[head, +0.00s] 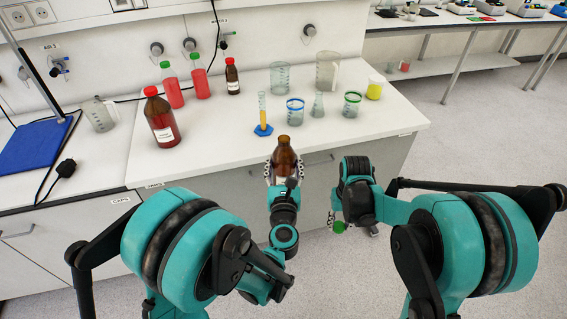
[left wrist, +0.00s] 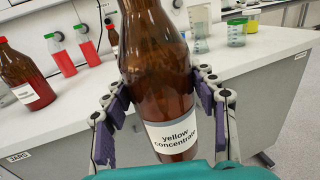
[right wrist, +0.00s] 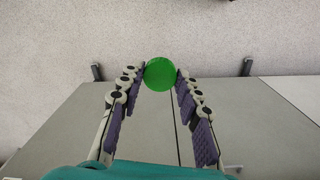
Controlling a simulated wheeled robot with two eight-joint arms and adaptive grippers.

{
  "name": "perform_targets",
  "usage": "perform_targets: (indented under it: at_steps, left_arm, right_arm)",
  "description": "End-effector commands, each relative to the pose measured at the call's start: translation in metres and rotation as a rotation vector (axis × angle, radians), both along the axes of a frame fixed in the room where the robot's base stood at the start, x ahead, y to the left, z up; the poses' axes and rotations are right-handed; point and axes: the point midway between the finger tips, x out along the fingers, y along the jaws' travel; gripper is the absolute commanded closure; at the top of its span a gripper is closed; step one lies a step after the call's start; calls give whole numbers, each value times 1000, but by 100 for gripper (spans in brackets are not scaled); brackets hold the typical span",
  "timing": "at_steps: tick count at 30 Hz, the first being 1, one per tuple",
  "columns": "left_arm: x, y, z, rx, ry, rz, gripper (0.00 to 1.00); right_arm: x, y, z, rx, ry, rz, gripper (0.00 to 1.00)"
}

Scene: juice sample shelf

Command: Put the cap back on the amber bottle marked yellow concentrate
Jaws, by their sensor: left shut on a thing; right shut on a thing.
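The amber bottle (head: 284,156) is upright and has no cap on it. Its label reads "yellow concentrate" in the left wrist view (left wrist: 160,85). My left gripper (head: 283,172) is shut around the bottle's body and holds it in front of the bench edge. A green cap (head: 339,227) is held at the fingertips of my right gripper (head: 335,222), lower and to the right of the bottle. In the right wrist view the round green cap (right wrist: 160,74) sits between the two fingertips. The cap and bottle are apart.
The white bench (head: 220,140) holds a large red-capped amber bottle (head: 161,118), two red bottles with green caps, a small amber bottle (head: 232,77), a cylinder with a blue base (head: 263,130), and several beakers. The bench front edge lies just behind the held bottle.

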Motion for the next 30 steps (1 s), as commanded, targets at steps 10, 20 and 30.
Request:
perform_targets:
  at_steps: [10, 20, 30]
  left_arm:
    - [0, 0, 0, 1, 0, 0, 94]
    - [0, 0, 0, 1, 0, 0, 94]
    - [0, 0, 0, 1, 0, 0, 94]
  right_arm:
    - [86, 39, 88, 0, 0, 148, 75]
    - [131, 86, 202, -1, 0, 306, 75]
    - [122, 141, 314, -2, 0, 464, 75]
